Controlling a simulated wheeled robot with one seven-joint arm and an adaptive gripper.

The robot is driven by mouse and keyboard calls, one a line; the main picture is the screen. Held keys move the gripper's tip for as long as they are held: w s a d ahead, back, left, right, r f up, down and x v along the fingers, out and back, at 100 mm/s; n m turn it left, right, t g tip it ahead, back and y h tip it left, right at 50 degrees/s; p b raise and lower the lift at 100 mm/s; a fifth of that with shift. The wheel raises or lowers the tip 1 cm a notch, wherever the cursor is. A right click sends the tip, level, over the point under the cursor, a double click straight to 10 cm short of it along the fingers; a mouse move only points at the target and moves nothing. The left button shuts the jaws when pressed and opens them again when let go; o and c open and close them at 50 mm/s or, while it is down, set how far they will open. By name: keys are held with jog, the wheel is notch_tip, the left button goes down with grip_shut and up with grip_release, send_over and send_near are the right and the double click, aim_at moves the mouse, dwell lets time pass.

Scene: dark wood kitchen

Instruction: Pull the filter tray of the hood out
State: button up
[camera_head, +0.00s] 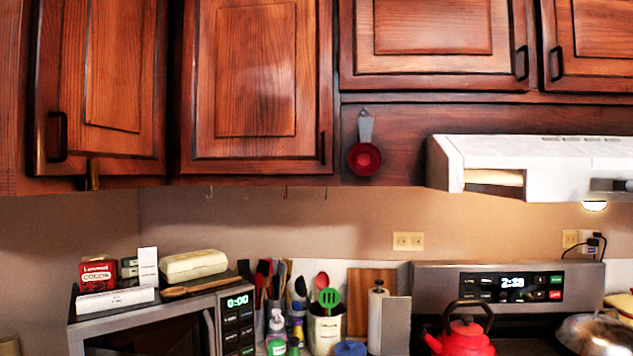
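The white range hood (545,160) is mounted under the upper cabinets at the right and runs out past the right edge of the picture. Its front has a recessed slot at the left (493,178) with a pale strip inside. A dark grey panel (610,185) sits on its front at the far right. A small lit lamp (594,205) shows under the hood. I cannot clearly tell which part is the filter tray or how far out it stands. My gripper is not in view.
Below the hood stands the stove (508,282) with a red kettle (460,333) and a metal lid (595,335). Left of it are utensils in a holder (326,325) and a microwave (150,325) with boxes on top. A red measuring cup (365,158) hangs left of the hood.

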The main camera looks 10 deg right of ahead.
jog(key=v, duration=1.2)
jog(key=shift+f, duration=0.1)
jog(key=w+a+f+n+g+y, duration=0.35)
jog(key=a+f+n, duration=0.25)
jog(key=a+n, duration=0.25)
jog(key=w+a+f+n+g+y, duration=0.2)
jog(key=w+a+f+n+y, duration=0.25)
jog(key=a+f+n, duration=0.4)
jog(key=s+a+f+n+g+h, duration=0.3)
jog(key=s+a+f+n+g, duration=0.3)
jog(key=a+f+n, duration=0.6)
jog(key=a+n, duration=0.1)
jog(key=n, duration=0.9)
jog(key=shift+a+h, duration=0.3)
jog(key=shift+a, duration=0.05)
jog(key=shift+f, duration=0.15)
